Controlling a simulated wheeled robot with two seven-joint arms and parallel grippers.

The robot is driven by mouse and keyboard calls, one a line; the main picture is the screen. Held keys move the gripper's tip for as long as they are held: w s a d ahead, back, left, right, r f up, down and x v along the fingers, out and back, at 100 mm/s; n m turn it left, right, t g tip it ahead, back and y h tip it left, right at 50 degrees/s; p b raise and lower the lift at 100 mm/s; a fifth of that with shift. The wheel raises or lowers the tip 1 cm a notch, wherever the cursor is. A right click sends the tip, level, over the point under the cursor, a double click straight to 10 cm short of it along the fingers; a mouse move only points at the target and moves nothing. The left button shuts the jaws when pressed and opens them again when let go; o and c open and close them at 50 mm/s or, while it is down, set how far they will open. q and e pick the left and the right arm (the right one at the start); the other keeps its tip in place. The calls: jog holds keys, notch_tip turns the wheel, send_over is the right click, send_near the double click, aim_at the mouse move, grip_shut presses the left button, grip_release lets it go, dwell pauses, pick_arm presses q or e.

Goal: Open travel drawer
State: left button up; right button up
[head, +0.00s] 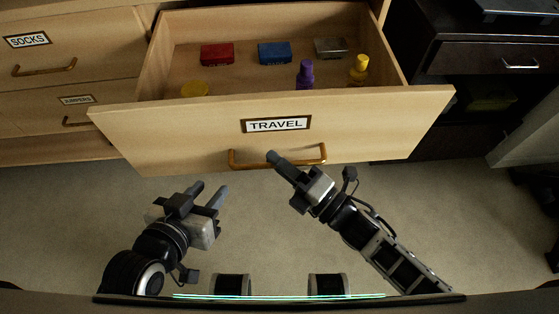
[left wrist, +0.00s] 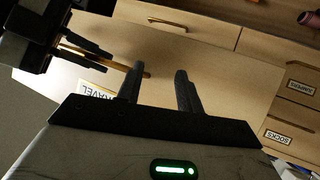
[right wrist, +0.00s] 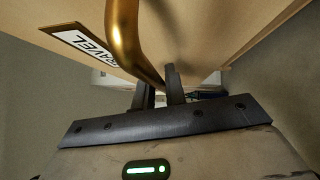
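The travel drawer (head: 210,130) is pulled well out in the head view, with its inside showing. Its white "TRAVEL" label (head: 275,125) is on the front, above the brass handle (head: 310,158). My right gripper (head: 273,158) is at the middle of this handle. In the right wrist view its fingers (right wrist: 159,92) are close together with the brass bar (right wrist: 125,35) running down between them, so it looks shut on the handle. My left gripper (head: 210,192) is open and empty, below and in front of the drawer. Its fingers are spread apart in the left wrist view (left wrist: 158,88).
The drawer holds a red box (head: 217,54), a blue box (head: 274,53), a metal tin (head: 331,47), a purple bottle (head: 305,75), a yellow bottle (head: 359,69) and a yellow item (head: 195,89). Closed drawers are left; a dark cabinet (head: 480,60) is right. Carpet lies below.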

jog(key=o, duration=0.3)
jog(key=shift+d, duration=0.1)
jog(key=v, duration=1.5)
jog(key=shift+s+d, duration=0.25)
jog(key=shift+d, duration=0.05)
